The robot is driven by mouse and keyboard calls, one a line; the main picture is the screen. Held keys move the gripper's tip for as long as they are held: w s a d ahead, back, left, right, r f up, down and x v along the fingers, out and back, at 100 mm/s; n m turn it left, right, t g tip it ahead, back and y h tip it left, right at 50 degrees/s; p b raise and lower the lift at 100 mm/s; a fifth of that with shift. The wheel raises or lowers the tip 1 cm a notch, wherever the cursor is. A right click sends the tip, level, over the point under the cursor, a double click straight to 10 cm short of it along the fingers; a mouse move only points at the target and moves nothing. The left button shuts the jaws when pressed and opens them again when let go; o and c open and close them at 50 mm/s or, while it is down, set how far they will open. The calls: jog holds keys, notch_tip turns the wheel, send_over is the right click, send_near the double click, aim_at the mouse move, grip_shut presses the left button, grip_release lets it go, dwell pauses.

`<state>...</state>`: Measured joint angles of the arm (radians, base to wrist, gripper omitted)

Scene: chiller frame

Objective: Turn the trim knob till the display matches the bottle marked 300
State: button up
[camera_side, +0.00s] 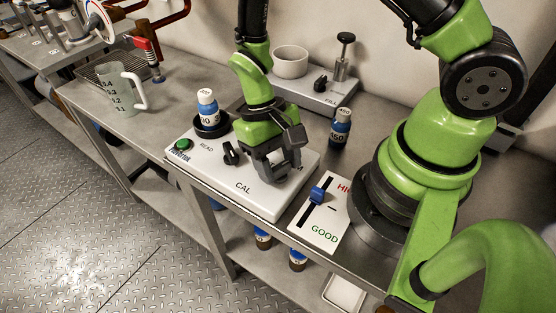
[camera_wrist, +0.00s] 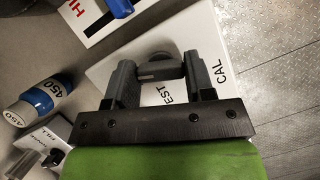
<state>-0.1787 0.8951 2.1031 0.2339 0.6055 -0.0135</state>
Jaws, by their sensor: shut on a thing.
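My gripper (camera_side: 281,173) is down over the white instrument box (camera_side: 243,202), near its right side. In the wrist view my gripper (camera_wrist: 160,62) has its two fingers on either side of a dark round knob (camera_wrist: 160,71), shut on it. The words TEST, partly covered, and CAL are printed beside it. The side view hides most of this knob. I cannot make out any display reading.
Another black knob (camera_side: 231,153) and a green button (camera_side: 183,145) are on the box. A bottle marked 450 (camera_side: 340,129) stands behind. A jug (camera_side: 119,89) stands left.

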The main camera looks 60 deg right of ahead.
jog(key=shift+m, duration=0.3)
jog(key=o, duration=0.9)
jog(key=v, duration=1)
jog(key=shift+d, duration=0.15)
